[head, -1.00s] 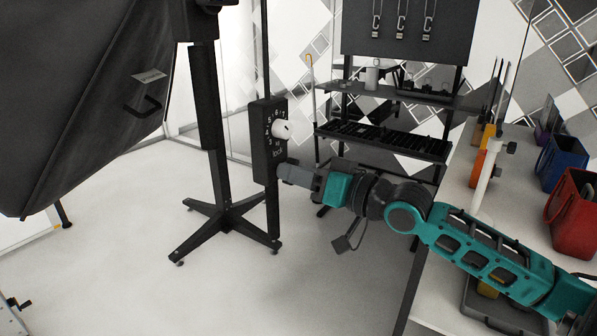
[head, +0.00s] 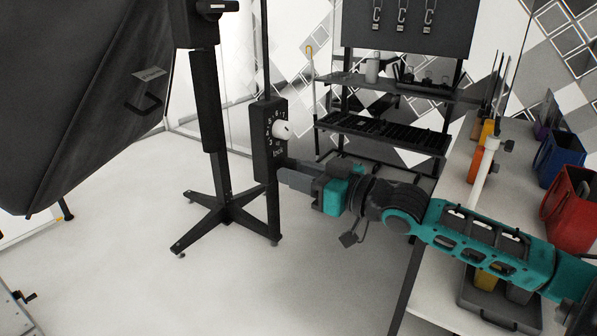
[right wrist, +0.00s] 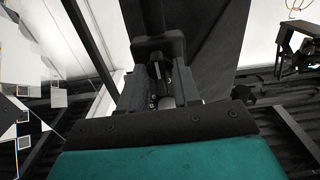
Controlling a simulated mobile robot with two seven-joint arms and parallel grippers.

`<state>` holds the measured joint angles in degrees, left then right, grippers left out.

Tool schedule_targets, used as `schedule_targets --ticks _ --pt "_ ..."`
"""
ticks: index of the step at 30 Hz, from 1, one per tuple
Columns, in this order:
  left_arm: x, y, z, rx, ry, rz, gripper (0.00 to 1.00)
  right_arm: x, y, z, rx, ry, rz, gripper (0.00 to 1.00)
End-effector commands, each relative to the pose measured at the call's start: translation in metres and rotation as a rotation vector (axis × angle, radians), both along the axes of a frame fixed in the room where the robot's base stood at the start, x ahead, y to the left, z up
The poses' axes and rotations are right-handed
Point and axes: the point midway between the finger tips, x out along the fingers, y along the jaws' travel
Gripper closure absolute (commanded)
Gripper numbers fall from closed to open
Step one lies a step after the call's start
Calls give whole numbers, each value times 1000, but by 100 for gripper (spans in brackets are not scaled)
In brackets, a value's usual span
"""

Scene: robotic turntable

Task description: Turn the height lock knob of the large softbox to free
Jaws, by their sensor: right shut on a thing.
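The large softbox (head: 90,100) is a big dark panel at the left of the head view. A dark upright box (head: 263,150) on a thin post carries a white dial (head: 282,130) with numbers and the word "lock" below it. My right gripper (head: 284,177) is at the box's lower part, below the white dial. In the right wrist view its two fingers (right wrist: 161,88) are shut on a small dark part (right wrist: 166,76), seemingly the height lock knob; it is mostly hidden in the head view. My left gripper is not in view.
A black stand with a crossed foot (head: 228,212) is left of the box. A dark shelf rack (head: 380,132) stands behind. A white table (head: 440,290) with a red bin (head: 570,210) and a blue bin (head: 562,158) is on the right.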

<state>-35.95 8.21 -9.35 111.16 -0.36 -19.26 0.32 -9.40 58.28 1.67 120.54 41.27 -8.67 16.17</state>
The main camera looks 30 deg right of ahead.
Motion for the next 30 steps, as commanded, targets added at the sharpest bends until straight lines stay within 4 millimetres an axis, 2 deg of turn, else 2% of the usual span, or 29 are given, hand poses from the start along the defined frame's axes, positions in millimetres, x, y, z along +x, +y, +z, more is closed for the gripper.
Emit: schedule_targets --ticks 7,8,9,20,30 --pt "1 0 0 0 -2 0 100 0 0 0 -4 -1 0 99" --pt "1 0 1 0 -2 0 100 0 0 0 -4 -1 0 65" --pt "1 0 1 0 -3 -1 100 0 0 0 -4 -1 0 62" --pt "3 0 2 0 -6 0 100 -3 -1 -1 -1 2 0 61" --pt "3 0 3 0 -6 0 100 -27 -11 -1 -2 6 1 61"
